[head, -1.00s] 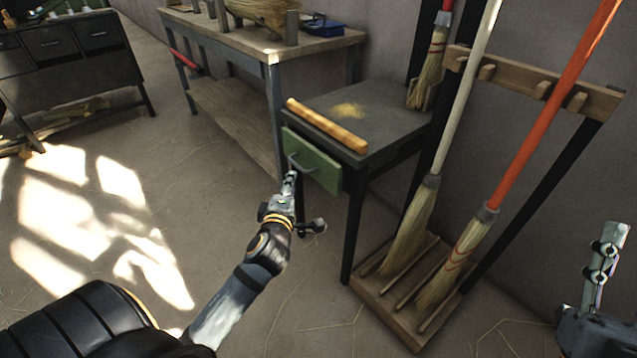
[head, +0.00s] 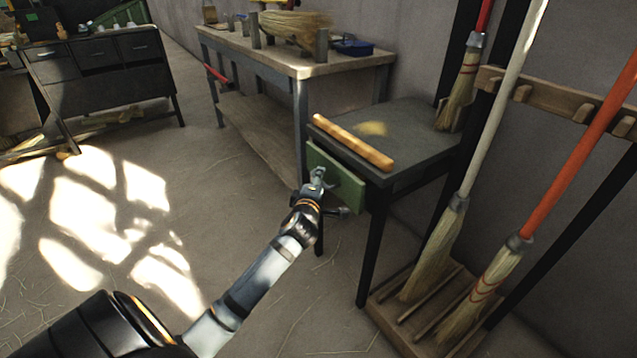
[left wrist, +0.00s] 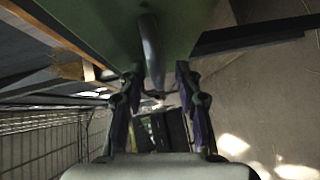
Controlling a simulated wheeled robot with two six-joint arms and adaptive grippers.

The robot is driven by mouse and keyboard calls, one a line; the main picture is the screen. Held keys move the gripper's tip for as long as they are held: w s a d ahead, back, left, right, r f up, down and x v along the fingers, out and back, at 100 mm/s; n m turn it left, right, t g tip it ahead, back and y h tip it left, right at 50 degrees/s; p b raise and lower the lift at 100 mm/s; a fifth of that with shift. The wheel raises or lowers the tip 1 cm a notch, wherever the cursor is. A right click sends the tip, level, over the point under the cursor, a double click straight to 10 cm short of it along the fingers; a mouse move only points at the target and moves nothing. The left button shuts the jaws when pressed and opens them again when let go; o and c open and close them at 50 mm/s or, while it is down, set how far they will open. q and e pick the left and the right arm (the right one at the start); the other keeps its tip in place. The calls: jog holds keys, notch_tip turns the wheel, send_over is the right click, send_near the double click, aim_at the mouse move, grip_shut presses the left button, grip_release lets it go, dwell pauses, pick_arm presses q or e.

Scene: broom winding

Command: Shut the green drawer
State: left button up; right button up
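The green drawer (head: 349,190) is in the front of a small dark table, just under its top. Its front panel seems to stand slightly out from the table; how far is hard to tell. My left gripper (head: 318,178) is at the drawer front, over the handle. In the left wrist view the green panel (left wrist: 105,25) fills the top, and the grey handle (left wrist: 152,50) comes down between the two fingers of my left gripper (left wrist: 157,80). The fingers are apart, with gaps on both sides of the handle. My right gripper is not in view.
A wooden roller (head: 350,141) lies along the dark table's (head: 420,140) front edge. Brooms stand in a wooden rack (head: 400,322) at the right. A workbench (head: 300,68) is behind at left. The floor in front is clear.

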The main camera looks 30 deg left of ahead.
aim_at(329, 176)
pick_arm(q)
jog(key=shift+w, duration=0.1)
grip_shut()
dwell(0.4)
jog(key=w, duration=0.1)
jog(key=w+d+b, duration=0.1)
jog(key=shift+w, duration=0.35)
jog(key=shift+w+r, duration=0.1)
jog(key=shift+w, duration=0.05)
jog(key=shift+r, duration=0.1)
grip_release()
jog(key=shift+w+d, duration=0.1)
